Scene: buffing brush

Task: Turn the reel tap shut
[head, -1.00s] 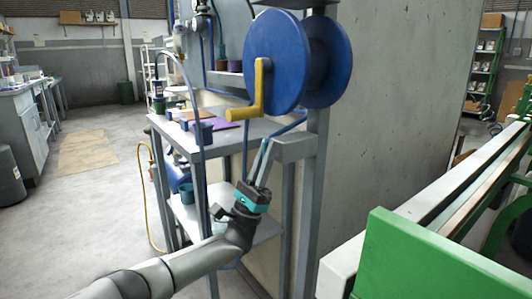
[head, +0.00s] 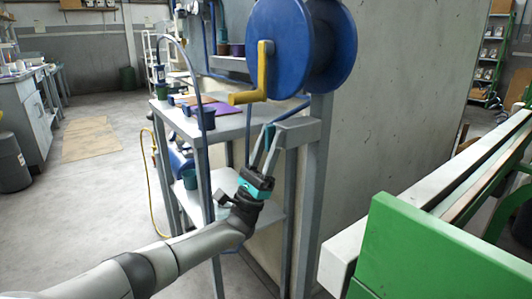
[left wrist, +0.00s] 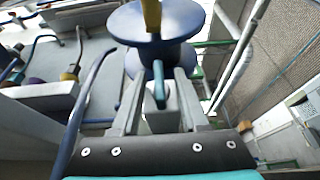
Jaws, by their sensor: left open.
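The blue hose reel (head: 290,50) with its yellow crank (head: 262,75) is mounted on a grey post. In the left wrist view the reel (left wrist: 158,22) is straight ahead. A small teal bar (left wrist: 159,85), which looks like the tap handle, shows between my left fingers, below the reel. I cannot tell whether it touches them. My left gripper (head: 268,150) is open, pointing up below the reel, beside the grey bracket. In the left wrist view the left gripper (left wrist: 158,80) has its two grey fingers apart. My right gripper is not in view.
A grey shelf stand (head: 225,125) with pots and a blue hose is just left of the reel. A concrete wall (head: 400,90) stands behind. A green and white machine frame (head: 430,255) fills the lower right. Floor at the left is open.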

